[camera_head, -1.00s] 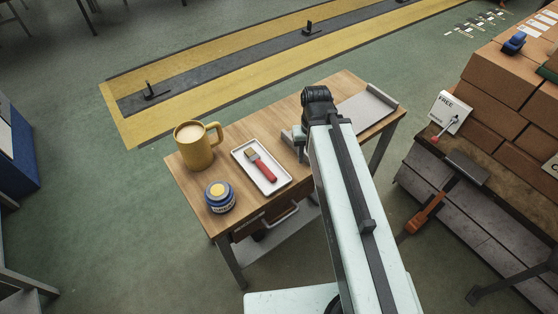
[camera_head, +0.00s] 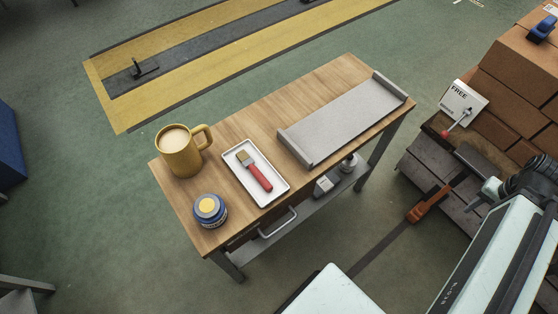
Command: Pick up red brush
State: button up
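The red brush (camera_head: 257,174) lies in a white rectangular tray (camera_head: 270,198) on a small wooden table (camera_head: 235,122). Its red handle points toward the lower right and its tan bristles toward the upper left. My gripper (camera_head: 482,193) is only partly seen at the right side, at the end of my arm. It is well to the right of the table and far from the brush. Its fingers are too small and covered to read.
A yellow mug (camera_head: 178,155) stands left of the tray, and a blue jar (camera_head: 209,211) stands below the mug. A grey raised-edge plate (camera_head: 345,122) covers the table's right part. Stacked bricks (camera_head: 513,85) with a "FREE" sign (camera_head: 462,102) stand at the right.

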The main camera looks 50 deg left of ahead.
aim_at(246, 162)
jog(key=u, duration=0.05)
jog(key=k, duration=1.85)
jog(key=u, duration=2.25)
jog(key=i, duration=1)
jog(key=z, duration=0.1)
